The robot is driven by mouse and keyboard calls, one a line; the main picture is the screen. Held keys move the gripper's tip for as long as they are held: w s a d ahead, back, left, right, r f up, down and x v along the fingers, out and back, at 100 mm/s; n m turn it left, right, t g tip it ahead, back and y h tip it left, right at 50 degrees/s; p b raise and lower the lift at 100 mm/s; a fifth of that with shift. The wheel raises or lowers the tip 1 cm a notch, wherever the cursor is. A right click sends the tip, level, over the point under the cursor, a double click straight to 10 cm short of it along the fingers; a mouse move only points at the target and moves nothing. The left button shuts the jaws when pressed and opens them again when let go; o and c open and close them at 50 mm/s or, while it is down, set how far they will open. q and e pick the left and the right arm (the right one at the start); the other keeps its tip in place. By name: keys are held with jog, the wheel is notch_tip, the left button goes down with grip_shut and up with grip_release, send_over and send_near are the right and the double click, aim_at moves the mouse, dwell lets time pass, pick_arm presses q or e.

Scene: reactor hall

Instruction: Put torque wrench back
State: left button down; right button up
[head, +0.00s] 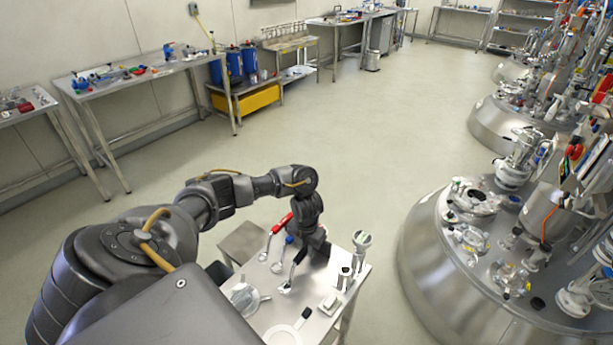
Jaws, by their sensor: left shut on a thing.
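My left arm reaches over a small steel cart top (262,318), and its gripper (318,248) points down above it. The gripper is shut on a slim tool that I take to be the torque wrench (292,272), with a dark shaft and a silver end slanting down to the left. The arm and gripper hide part of it. I cannot tell whether its lower end touches the cart. A red-handled tool (281,224) and a blue-ended tool (280,264) are just left of it. My right gripper is not in view.
A large steel reactor vessel (430,265) stands close to the right. Workbenches (140,78) line the left wall. The floor between is clear.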

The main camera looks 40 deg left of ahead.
pick_arm(q)
jog(key=shift+f, duration=0.1)
dwell(0.7)
jog(key=c, duration=1.2)
grip_release()
notch_tip(320, 180, up, 6)
jog(key=p, duration=0.5)
